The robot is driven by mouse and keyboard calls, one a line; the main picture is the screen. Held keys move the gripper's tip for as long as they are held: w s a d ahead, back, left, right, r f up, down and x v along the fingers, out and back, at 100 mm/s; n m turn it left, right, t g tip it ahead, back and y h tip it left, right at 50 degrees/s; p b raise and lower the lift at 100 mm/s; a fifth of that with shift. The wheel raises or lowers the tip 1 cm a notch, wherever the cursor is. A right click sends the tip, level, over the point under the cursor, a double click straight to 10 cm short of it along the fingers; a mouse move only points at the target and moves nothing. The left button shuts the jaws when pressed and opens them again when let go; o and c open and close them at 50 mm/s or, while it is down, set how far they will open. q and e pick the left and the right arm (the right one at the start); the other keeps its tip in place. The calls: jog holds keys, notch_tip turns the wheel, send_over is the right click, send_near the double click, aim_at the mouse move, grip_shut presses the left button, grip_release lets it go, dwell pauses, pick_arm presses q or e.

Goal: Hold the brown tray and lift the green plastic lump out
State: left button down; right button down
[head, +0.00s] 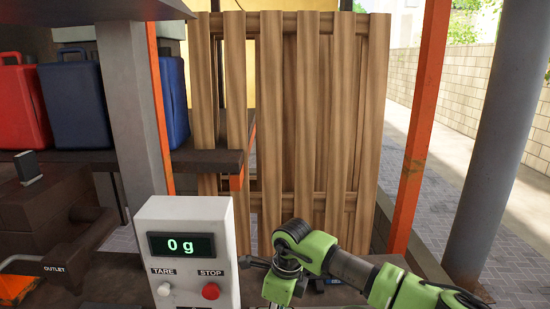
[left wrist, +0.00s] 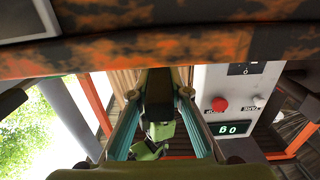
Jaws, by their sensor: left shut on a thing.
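My left gripper (left wrist: 159,94) shows in the left wrist view, its two teal-sided fingers closed on a dark narrow piece (left wrist: 158,88) between them. I cannot tell whether this piece is part of the brown tray. A mottled black and orange-brown band (left wrist: 100,55) runs across the top of that view, close to the camera. My left arm is not in the head view. My green right arm (head: 330,262) comes in from the right and bends down behind the scale's right side; its gripper is out of sight. I cannot make out the green plastic lump in either view.
A white scale box (head: 188,212) reading 0 g stands at the front centre; it also shows upside down in the left wrist view (left wrist: 232,100). A dark machine marked OUTLET (head: 55,268) is at the left. Wooden slats (head: 300,120) and orange posts stand behind.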

jog(key=shift+r, duration=3.55)
pick_arm(q)
jog(key=c, duration=1.8)
grip_release()
